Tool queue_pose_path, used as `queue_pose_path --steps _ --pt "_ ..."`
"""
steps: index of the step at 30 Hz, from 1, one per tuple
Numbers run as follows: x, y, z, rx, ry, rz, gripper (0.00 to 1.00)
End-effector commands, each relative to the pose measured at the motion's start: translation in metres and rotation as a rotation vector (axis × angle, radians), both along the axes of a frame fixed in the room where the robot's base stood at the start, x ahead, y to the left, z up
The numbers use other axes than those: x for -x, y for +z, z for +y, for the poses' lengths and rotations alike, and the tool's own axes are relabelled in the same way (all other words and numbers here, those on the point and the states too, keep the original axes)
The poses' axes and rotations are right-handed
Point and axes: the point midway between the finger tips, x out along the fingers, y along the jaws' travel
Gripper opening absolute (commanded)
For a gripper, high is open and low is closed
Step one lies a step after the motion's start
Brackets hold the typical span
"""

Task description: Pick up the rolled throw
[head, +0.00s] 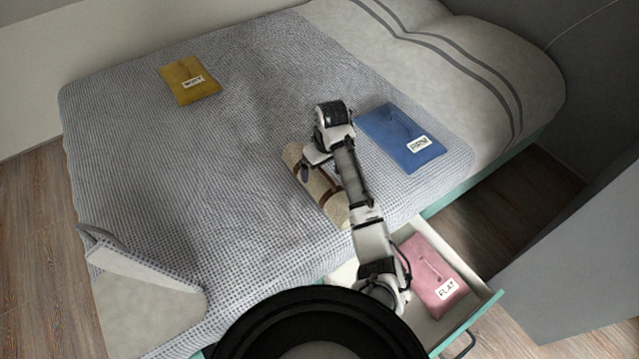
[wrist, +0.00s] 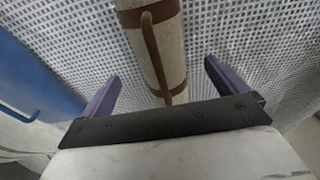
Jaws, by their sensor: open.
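The rolled throw (head: 327,196) is a beige roll with brown straps, lying on the bed's grey waffle blanket. My arm hides part of it in the head view. In the wrist view the throw (wrist: 170,45) runs from the top edge down between my two purple fingers, with a brown strap along it. My gripper (wrist: 161,80) is open, with one finger on each side of the throw and a gap on both sides. In the head view my gripper (head: 304,168) is over the throw's upper left part. I cannot tell the height between them.
A blue pouch (head: 389,132) lies right of my arm, and a yellow pouch (head: 184,82) lies at the far left of the bed (head: 120,130). Below the bed, an open drawer (head: 487,303) holds a pink pouch (head: 425,262). A blanket corner is folded back at lower left.

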Motion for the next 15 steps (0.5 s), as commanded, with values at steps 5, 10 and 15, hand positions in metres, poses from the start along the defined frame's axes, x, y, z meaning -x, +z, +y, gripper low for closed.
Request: queue_pose_path --steps 5,10,15 --pt "-0.002 -0.012 0.001 0.001 0.000 -0.001 0.98" --pt "-0.009 -0.034 0.005 0.002 -0.001 0.001 0.98" --pt "-0.013 -0.055 0.007 0.002 -0.001 0.000 0.98"
